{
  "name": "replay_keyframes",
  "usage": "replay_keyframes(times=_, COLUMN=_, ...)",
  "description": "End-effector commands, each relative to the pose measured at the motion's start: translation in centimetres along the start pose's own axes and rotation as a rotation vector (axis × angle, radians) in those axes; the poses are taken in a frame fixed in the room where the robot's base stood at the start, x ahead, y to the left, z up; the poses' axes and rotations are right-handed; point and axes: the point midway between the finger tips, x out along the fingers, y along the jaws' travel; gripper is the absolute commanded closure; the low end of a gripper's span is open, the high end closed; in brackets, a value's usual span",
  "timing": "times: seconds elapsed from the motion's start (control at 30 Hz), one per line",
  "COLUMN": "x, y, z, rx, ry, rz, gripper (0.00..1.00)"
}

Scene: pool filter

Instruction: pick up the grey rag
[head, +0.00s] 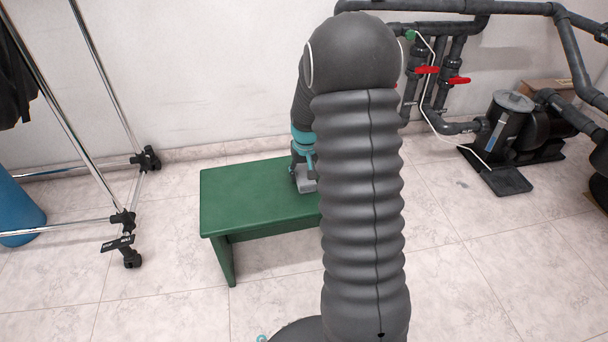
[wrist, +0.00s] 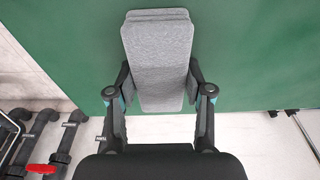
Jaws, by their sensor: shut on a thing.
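The grey rag (wrist: 158,60) is a folded, flat oblong on the green bench (wrist: 245,60) in the wrist view. My gripper (wrist: 160,92) has one finger on each long side of the rag and is shut on it. In the head view a small part of the rag (head: 306,185) shows on the bench top (head: 245,198), below my gripper (head: 303,170). My own arm hides the right part of the bench and much of the gripper there. I cannot tell whether the rag is lifted off the bench.
A chrome rack on castors (head: 124,220) stands at the left, with a blue cylinder (head: 18,210) beside it. Grey pipes with red valve handles (head: 427,70) and a black pump (head: 512,125) stand at the back right. The tiled floor in front of the bench is clear.

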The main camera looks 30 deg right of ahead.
Motion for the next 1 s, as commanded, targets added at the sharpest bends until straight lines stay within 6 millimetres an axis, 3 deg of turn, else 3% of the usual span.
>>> replay_keyframes(times=0.27, x=-2.0, y=0.0, z=-0.4, rx=0.000, ry=0.003, rz=0.000, gripper=0.73)
replay_keyframes(times=0.4, x=-4.4, y=0.0, z=-0.7, rx=0.000, ry=0.004, rz=0.000, gripper=0.73)
replay_keyframes(times=0.8, x=-9.4, y=7.9, z=1.2, rx=0.004, ry=0.003, rz=0.001, gripper=0.73)
replay_keyframes(times=1.0, x=-10.8, y=10.2, z=1.8, rx=0.001, ry=0.001, rz=0.001, gripper=0.73)
